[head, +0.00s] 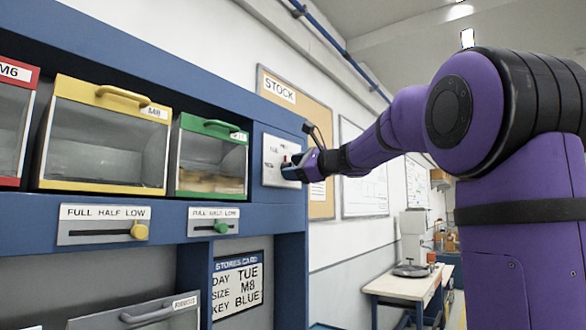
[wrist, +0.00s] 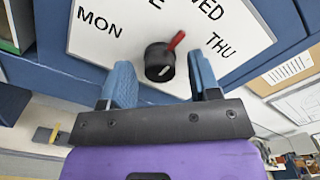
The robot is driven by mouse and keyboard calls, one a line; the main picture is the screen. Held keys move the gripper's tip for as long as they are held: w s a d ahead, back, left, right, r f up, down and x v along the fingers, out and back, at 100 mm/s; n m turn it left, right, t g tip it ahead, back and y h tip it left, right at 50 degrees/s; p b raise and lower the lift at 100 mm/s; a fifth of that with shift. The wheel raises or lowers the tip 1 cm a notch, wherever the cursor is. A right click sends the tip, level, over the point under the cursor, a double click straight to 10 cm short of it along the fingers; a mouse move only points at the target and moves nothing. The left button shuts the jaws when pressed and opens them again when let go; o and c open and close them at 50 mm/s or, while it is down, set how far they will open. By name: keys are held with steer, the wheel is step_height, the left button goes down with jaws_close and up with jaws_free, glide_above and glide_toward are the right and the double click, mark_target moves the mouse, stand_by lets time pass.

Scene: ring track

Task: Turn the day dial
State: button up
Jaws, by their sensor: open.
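The day dial (wrist: 160,64) is a black knob with a red pointer on a white plate (wrist: 75,38). In the wrist view the pointer slants up and right, toward WED; MON, THU and part of another label also show. My gripper (wrist: 162,82) is open, with one blue finger on each side of the dial's near side; I cannot tell whether either touches it. In the head view my gripper (head: 291,170) is at the white plate (head: 272,152) on the blue unit and hides most of the dial. The stores card (head: 238,284) reads DAY TUE, SIZE M8, KEY BLUE.
A yellow-framed M8 bin (head: 105,140) and a green-framed bin (head: 212,160) are left of the plate. Sliders with a yellow knob (head: 139,231) and a green knob (head: 221,228) sit below them. A STOCK board (head: 320,120) hangs behind; a bench (head: 400,284) stands at right.

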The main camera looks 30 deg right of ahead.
steer(key=shift+w+a, duration=0.1)
steer(key=shift+w, duration=0.1)
steer(key=c, duration=0.9)
steer(key=shift+f+n, duration=0.1)
steer(key=shift+n, duration=4.2)
